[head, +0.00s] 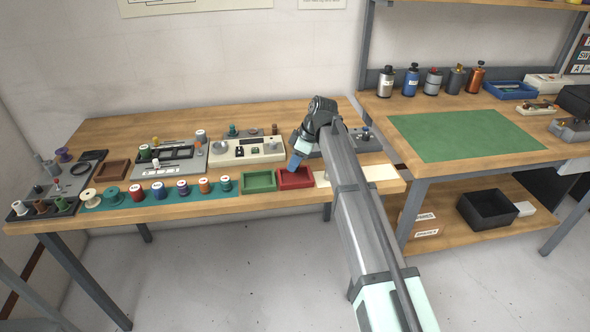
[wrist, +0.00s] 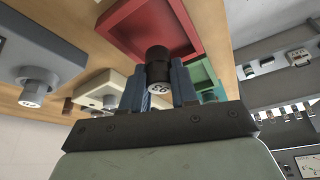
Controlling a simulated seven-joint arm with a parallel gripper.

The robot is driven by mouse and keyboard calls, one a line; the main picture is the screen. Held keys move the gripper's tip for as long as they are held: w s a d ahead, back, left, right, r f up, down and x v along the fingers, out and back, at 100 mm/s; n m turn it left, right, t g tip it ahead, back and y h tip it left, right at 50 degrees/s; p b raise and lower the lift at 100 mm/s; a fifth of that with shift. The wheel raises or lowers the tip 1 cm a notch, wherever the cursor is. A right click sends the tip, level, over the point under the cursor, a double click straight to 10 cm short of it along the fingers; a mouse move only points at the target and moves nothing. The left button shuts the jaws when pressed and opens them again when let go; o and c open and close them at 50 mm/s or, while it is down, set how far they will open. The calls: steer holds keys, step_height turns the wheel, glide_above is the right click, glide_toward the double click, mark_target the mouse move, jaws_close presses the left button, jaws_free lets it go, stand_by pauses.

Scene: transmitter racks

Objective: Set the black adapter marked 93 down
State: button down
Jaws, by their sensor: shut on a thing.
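My gripper (head: 294,164) is over the red tray (head: 309,180) on the left bench in the head view. In the wrist view, my gripper (wrist: 158,78) is shut on a black adapter (wrist: 158,53), with one blue-grey finger on each side of it. The adapter is hidden in the head view.
A green tray (head: 259,181) stands just left of the red tray. A cream device (head: 247,150) stands behind the trays. Several spools stand on a teal strip (head: 95,206) at the left. A pale sheet (head: 375,173) lies to the right. The green mat (head: 465,136) is bare.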

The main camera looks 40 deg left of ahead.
steer(key=shift+f, duration=1.65)
steer(key=shift+f, duration=0.1)
steer(key=c, duration=1.1)
jaws_free()
steer(key=shift+c, duration=0.2)
steer(key=v, duration=1.2)
